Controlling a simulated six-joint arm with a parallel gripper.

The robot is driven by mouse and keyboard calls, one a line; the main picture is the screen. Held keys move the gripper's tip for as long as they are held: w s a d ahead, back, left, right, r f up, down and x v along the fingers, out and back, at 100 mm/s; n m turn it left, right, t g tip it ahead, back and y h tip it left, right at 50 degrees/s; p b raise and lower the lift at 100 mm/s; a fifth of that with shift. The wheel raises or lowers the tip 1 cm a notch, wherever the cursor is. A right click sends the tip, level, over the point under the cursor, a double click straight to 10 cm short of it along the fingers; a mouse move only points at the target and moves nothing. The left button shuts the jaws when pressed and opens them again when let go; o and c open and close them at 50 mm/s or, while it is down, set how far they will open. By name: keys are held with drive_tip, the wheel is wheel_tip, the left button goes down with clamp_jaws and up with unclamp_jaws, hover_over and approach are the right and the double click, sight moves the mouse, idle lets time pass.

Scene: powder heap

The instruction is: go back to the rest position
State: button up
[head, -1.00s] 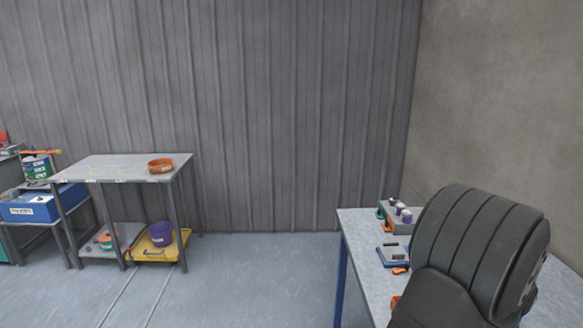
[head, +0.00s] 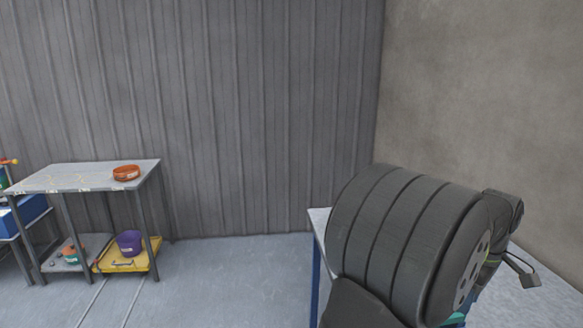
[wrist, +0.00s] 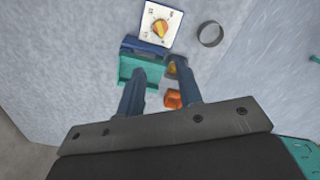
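My gripper (wrist: 158,82) shows in the wrist view with its two dark blue fingers apart. I see nothing held between them. The fingers point toward a grey worktop (wrist: 75,60). A teal tray (wrist: 127,68) lies beyond the fingertips, partly behind the left finger. In the head view my dark arm covers most of the right bench (head: 319,222), and the gripper itself is hidden there.
By the tray are a white panel with a yellow knob (wrist: 160,25), a dark ring (wrist: 210,34) and an orange object (wrist: 173,99). Across the room, a side table (head: 85,176) holds an orange dish (head: 126,173); a purple bucket (head: 129,243) stands below. Open floor (head: 225,285) lies between.

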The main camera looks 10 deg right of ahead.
wheel_tip(320, 180, down, 16)
drive_tip(key=shift+f, duration=0.4)
drive_tip(key=m, duration=0.4)
drive_tip(key=shift+r, duration=0.1)
drive_tip(key=m, duration=0.4)
drive_tip(key=shift+m, duration=0.4)
drive_tip(key=m, duration=0.3)
drive_tip(key=shift+m, duration=0.4)
drive_tip(key=m, duration=0.4)
